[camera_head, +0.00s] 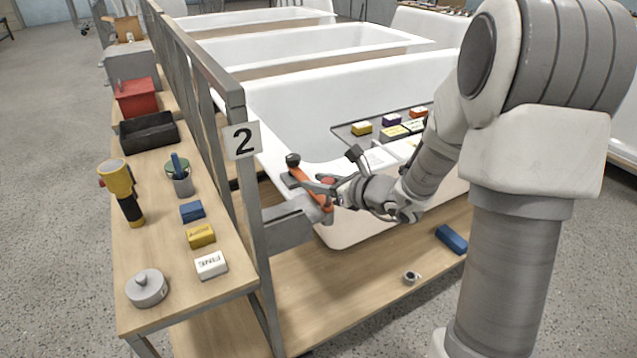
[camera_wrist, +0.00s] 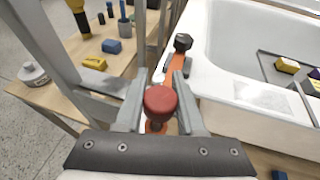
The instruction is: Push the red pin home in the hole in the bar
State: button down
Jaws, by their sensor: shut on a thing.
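The red pin (camera_wrist: 160,101) has a round red head and sits between the two fingers of my gripper (camera_wrist: 159,95) in the wrist view. My gripper is shut on it. In the head view my gripper (camera_head: 322,186) is at the orange bar (camera_head: 303,180) beside the tub rim, and the red pin (camera_head: 328,181) shows only in small part there. The bar also shows in the wrist view (camera_wrist: 179,66), running away from me to a black knob (camera_wrist: 183,42). The hole is hidden under the pin and fingers, so I cannot tell how deep the pin sits.
A grey post with a "2" sign (camera_head: 241,141) and a grey bracket (camera_head: 287,224) stand close to the left of the bar. The white bathtub (camera_head: 285,110) is behind, with a tray of blocks (camera_head: 352,137) across it. A side bench (camera_head: 160,247) holds several tools and blocks.

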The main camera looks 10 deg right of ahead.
aim_at(320, 199)
jog(key=shift+r+p, duration=0.4)
jog(key=shift+r, duration=0.3)
jog(key=shift+b, duration=0.45)
dwell(1.3)
jog(key=shift+f+b, duration=2.15)
jog(key=shift+f, duration=0.1)
jog(key=shift+c, duration=2.2)
grip_release()
jog(key=shift+s+d, duration=0.1)
jog(key=p+v, duration=0.4)
jog(key=v, duration=1.3)
jog(key=shift+r, duration=0.15)
